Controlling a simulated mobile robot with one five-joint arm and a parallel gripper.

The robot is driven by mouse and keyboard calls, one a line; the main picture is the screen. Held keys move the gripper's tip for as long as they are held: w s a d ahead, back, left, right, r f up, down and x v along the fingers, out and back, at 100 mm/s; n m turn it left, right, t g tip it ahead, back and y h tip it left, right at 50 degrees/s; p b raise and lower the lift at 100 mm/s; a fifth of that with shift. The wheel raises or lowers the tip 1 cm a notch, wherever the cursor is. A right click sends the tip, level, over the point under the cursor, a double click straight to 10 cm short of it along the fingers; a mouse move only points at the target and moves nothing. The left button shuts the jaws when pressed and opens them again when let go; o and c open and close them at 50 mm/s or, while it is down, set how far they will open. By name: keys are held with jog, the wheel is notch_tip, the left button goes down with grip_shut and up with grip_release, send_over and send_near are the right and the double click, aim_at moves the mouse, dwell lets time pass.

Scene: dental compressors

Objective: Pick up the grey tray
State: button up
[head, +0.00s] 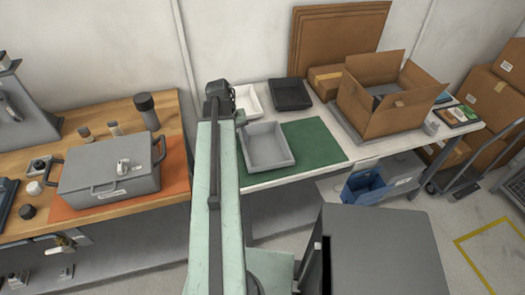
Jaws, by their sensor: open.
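The grey tray (266,146) is a shallow rectangular tray that looks empty. It sits on the left part of a green mat (317,142) on the white table. My gripper (239,117) is at the far end of my pale green arm, seen small from behind, above the table's left end. It appears just left of and beyond the tray's back left corner, apart from it. It is open, and nothing shows in it. My arm runs close by the tray's left side in the picture. The fingers are mostly hidden by the dark wrist.
A white tray (252,99) and a black tray (291,94) stand behind the grey one. An open cardboard box (385,116) stands to the right. A wooden bench (96,129) with a grey metal case (108,174) is at left. The mat's right part is clear.

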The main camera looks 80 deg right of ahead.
aim_at(243, 147)
jog(key=b+x, duration=0.5)
jog(key=shift+s+d+f, duration=0.1)
jog(key=shift+d+f, duration=0.05)
grip_shut()
dwell(1.2)
